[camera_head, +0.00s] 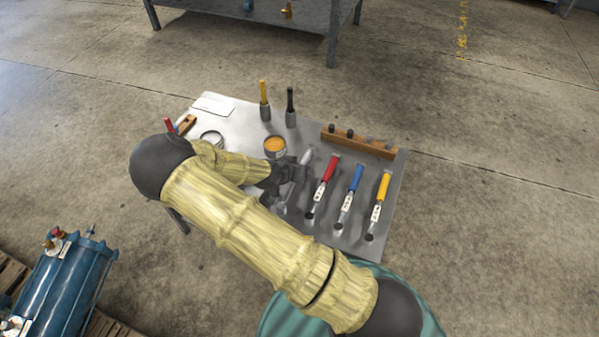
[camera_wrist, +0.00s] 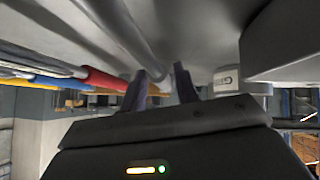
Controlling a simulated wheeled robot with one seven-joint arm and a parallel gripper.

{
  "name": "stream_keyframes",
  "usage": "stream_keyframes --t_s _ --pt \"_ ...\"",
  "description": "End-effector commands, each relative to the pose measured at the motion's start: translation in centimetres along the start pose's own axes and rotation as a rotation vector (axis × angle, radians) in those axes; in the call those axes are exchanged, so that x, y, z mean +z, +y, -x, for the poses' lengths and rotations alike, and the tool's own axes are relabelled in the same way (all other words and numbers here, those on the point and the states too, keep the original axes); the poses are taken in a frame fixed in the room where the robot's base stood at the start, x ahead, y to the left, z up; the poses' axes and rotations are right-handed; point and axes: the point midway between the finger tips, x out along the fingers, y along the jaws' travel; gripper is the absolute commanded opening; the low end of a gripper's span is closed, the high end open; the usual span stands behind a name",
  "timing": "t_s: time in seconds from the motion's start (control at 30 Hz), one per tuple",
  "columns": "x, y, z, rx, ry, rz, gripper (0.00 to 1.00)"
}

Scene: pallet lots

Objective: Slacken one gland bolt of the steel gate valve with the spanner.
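My gripper (camera_head: 290,173) is low over the grey tool table, beside the orange-filled can. A grey-handled tool (camera_head: 307,157), possibly the spanner, lies at the gripper, left of the red-handled tool; my gripper hides part of it. In the wrist view a long grey bar (camera_wrist: 135,35) runs toward the gap between the two dark fingers (camera_wrist: 162,78). The fingers stand apart, and I see no clear contact with the bar. I cannot make out a steel gate valve or its gland bolts in either view.
Red (camera_head: 329,167), blue (camera_head: 356,178) and yellow (camera_head: 384,186) handled tools lie to the right on the table (camera_head: 385,225). The orange-filled can (camera_head: 275,147), a wooden block (camera_head: 358,142) and upright markers (camera_head: 264,100) stand around. A blue cylinder unit (camera_head: 62,285) is lower left.

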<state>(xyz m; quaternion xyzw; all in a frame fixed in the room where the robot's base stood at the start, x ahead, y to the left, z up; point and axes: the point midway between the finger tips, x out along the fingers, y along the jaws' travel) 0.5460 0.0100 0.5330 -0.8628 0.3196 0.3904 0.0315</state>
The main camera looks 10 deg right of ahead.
Motion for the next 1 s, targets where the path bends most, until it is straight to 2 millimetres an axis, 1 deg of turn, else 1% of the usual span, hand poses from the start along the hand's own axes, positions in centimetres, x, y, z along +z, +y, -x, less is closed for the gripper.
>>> stream_keyframes --t_s 0.2,0.27,0.3,0.37,0.67,0.77,0.87,1.0 --pt "0.0 0.0 0.0 0.000 0.000 0.000 0.31" --pt "0.0 0.0 0.0 0.000 0.000 0.000 0.19" --pt "0.0 0.0 0.0 0.000 0.000 0.000 0.11" --pt "0.0 0.0 0.0 0.000 0.000 0.000 0.00" --pt "-0.1 0.0 0.1 0.000 0.001 -0.001 0.00" --pt "-0.4 0.1 0.3 -0.001 0.001 -0.001 0.00" --pt "-1.1 0.2 1.1 -0.001 0.002 -0.002 0.00" --pt "-2.8 0.7 2.8 -0.002 0.003 -0.003 0.00"
